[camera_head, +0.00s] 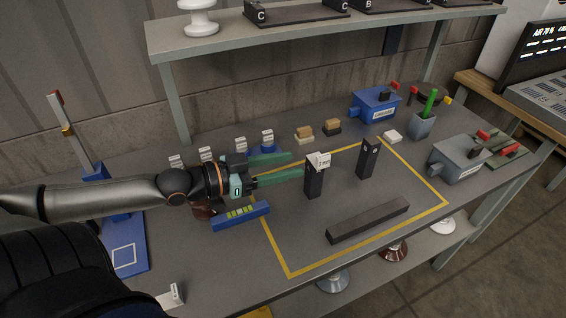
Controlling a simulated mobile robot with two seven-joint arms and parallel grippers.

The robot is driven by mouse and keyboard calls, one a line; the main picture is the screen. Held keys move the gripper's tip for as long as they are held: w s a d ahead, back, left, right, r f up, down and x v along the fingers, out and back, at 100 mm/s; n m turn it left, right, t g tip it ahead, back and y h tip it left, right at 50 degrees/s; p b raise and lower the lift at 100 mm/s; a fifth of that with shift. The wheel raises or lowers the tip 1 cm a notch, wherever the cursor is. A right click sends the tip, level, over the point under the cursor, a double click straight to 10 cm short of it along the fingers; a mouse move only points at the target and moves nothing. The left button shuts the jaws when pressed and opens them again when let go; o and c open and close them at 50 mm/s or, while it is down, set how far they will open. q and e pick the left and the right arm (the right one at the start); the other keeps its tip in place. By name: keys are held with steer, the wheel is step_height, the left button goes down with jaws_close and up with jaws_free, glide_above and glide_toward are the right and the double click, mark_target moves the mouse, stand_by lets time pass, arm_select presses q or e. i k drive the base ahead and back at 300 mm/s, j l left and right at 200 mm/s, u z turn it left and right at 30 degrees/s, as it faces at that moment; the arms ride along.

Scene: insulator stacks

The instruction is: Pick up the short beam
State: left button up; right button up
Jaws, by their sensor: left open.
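My left gripper (297,164) reaches in from the left with its two green fingers apart and nothing between them. Its fingertips point right, towards a dark upright block (314,184) with a small white tag near its top, and look close to it; contact cannot be told. A second dark upright block (368,160) stands further right. A longer dark beam (368,221) lies flat in front of them, inside the yellow outline (340,254). Which of these is the short beam is not marked. My right gripper is not in view.
A blue level-like bar (240,216) lies below my left gripper. Small tagged pieces (267,140) stand behind it. A blue box (375,106), a grey box (458,160) and a cup (423,124) stand at the right. A shelf (300,34) overhangs the back.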

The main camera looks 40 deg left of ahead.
mark_target(337, 233)
steer(key=k+l, duration=0.15)
steer(key=l, duration=0.2)
steer(key=k+l, duration=0.15)
steer(key=l, duration=0.25)
steer(key=k+l, duration=0.15)
steer(key=l, duration=0.2)
